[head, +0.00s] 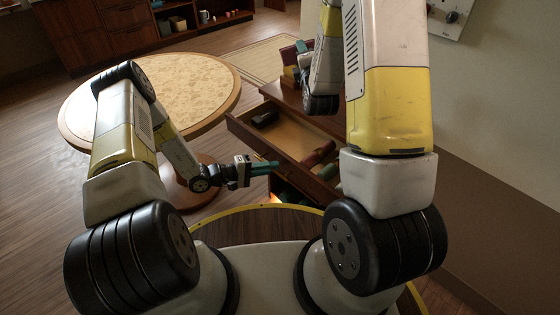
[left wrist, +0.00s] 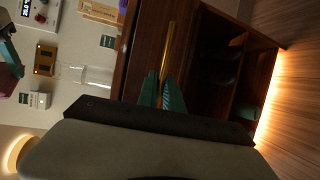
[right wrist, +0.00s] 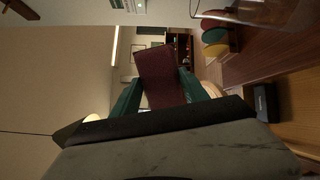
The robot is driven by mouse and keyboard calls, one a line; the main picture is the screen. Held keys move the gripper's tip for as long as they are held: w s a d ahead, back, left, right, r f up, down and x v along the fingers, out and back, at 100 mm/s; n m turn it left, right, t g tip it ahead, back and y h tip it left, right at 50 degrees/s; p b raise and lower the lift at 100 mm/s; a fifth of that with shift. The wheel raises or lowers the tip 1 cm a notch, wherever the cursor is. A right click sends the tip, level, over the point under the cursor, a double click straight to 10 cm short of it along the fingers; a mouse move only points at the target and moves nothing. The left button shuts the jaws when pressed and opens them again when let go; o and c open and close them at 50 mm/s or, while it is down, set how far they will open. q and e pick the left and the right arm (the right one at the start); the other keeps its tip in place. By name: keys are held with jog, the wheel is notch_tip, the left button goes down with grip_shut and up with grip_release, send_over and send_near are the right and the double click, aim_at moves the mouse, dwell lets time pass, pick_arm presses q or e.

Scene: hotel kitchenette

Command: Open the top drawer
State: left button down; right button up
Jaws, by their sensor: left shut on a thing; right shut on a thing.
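The top drawer (head: 283,141) of the brown wooden cabinet is pulled out, and its inside shows in the head view. A dark object lies at its far end and reddish rounded objects at its near end. My left gripper (head: 272,166) is at the drawer's front. In the left wrist view its teal fingers (left wrist: 161,90) are shut on a thin gold bar handle (left wrist: 165,48). My right gripper (right wrist: 160,95) is shut on a dark red, flat, book-like thing (right wrist: 160,68). In the head view my right arm partly hides the cabinet top and drawer.
A round table (head: 165,85) stands at the left, close to my left arm. Coloured discs (right wrist: 214,35) stand on the cabinet top, near a clear glass (right wrist: 245,14). A dark open compartment (left wrist: 222,75) is below the drawer. A wall (head: 495,110) bounds the right side.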

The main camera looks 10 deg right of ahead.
pick_arm(q)
jog(key=shift+s+a, duration=0.4)
jog(key=shift+a, duration=0.2)
jog(key=c, duration=1.5)
grip_release()
jog(key=v, duration=1.2)
